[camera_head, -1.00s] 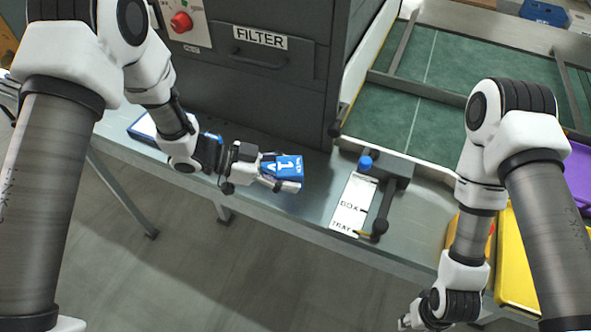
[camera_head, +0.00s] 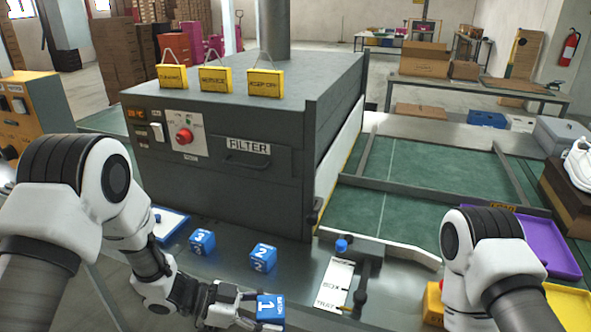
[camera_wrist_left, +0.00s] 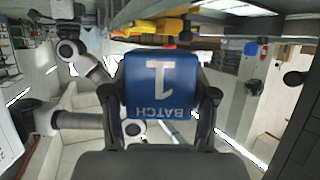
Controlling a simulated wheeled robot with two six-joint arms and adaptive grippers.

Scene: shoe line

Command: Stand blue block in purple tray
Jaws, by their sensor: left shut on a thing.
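My left gripper (camera_head: 256,309) is shut on a blue block (camera_head: 271,308) marked "1" and "BATCH". It holds the block at the bottom of the head view, over or just in front of the counter's near edge. In the left wrist view the block (camera_wrist_left: 160,85) sits between both fingers, its lettering upside down. The purple tray (camera_head: 541,246) is at the far right and looks empty where visible; my right arm hides part of its near side. My right gripper is below the head view's edge.
Blue blocks marked "3" (camera_head: 202,241) and "2" (camera_head: 263,257) stand on the counter before the filter machine (camera_head: 225,170). A fixture with a blue knob (camera_head: 342,246) and white label plate (camera_head: 335,283) is right of them. A yellow tray (camera_head: 570,303) lies before the purple one.

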